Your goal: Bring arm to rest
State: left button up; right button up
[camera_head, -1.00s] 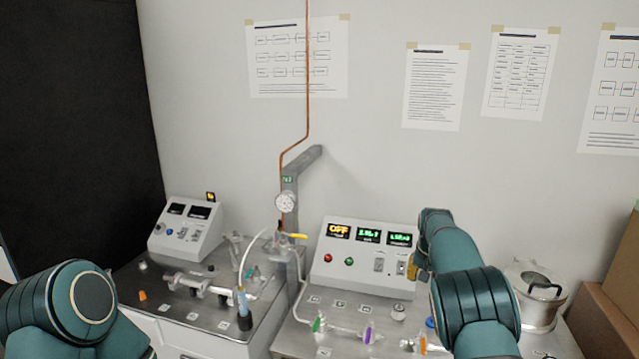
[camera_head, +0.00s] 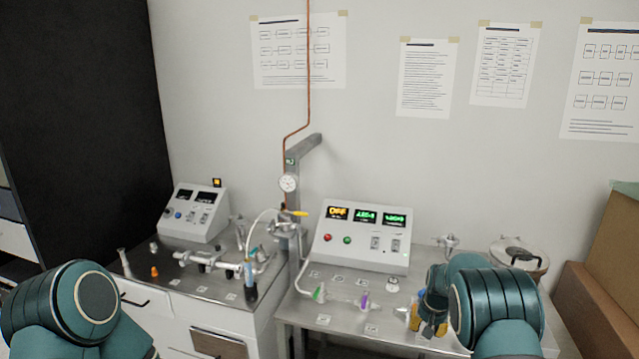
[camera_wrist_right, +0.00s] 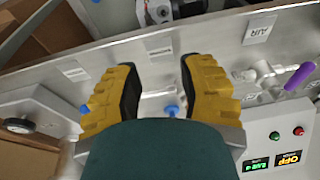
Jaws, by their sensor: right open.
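My right arm comes in at the lower right of the head view, and its gripper (camera_head: 430,318) is low over the front right of the metal bench (camera_head: 345,325). In the right wrist view the gripper (camera_wrist_right: 160,82) has its two yellow fingers apart with nothing held between them. A blue knob (camera_wrist_right: 171,110) on the glass fitting shows behind the gap. My left arm (camera_head: 70,305) shows at the lower left of the head view; its gripper is out of frame.
The control box (camera_head: 362,238) with lit displays stands behind the fittings. A purple-handled valve (camera_head: 364,301) and a green one (camera_head: 319,294) lie left of my right gripper. A lidded metal pot (camera_head: 518,262) and cardboard boxes (camera_head: 590,300) are at the right.

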jog(key=s+a+f+y+b, duration=0.1)
jog(key=s+a+f+b, duration=0.35)
jog(key=s+f, duration=1)
jog(key=s+a+f+n+y+b, duration=0.1)
jog(key=s+a+f, duration=0.1)
jog(key=s+a, duration=0.5)
jog(key=s+a+f+n+y+b, duration=0.1)
jog(key=s+a+y, duration=0.1)
jog(key=s+a, duration=0.5)
jog(key=s, duration=0.6)
jog(key=shift+a+f+g+b, duration=0.15)
jog(key=shift+f+g+b, duration=0.15)
jog(key=shift+f, duration=0.05)
jog(key=shift+s, duration=0.1)
